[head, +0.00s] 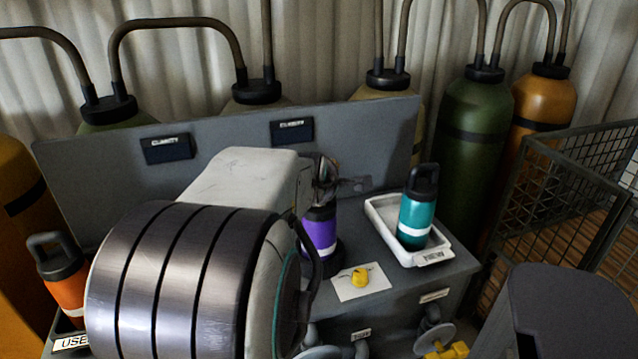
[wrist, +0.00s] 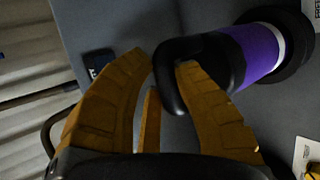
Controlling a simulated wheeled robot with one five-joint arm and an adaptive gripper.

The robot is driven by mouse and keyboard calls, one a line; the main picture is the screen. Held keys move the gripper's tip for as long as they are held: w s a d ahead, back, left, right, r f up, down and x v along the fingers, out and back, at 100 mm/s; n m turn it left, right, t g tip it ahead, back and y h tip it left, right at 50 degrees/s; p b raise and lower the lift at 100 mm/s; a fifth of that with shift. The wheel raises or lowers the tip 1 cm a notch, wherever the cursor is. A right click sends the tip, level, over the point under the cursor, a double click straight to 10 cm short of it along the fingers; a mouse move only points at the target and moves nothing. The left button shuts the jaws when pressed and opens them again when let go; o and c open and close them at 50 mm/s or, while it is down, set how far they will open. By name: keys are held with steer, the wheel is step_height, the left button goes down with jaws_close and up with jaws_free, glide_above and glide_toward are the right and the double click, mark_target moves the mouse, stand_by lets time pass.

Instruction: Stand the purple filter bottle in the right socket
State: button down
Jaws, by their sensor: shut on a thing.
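The purple filter bottle (head: 320,232) has a white band and a black cap with a loop handle. It stands roughly upright on the grey bench, right of my arm. My gripper (head: 325,180) is above it and shut on its handle. In the wrist view my gripper's orange-brown fingers (wrist: 166,82) are around the black loop, with the purple body (wrist: 252,55) beyond. The bottle's foot meets a round black socket (head: 335,264), which also shows as a dark ring in the wrist view (wrist: 298,42). I cannot tell whether it is fully seated. My arm hides the bench to the left.
A teal bottle (head: 416,210) stands in a white tray (head: 440,243) at right. A yellow knob (head: 360,277) sits on a white plate in front. An orange bottle (head: 64,276) stands at far left. A grey panel (head: 225,132) rises behind; a wire cage (head: 570,185) is at right.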

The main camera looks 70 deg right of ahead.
stand_by(0.3)
steer(key=c, duration=1.1)
jaws_free()
steer(key=shift+r, duration=0.25)
steer(key=p+v, duration=0.1)
steer(key=v, duration=1.1)
steer(key=shift+f, duration=0.15)
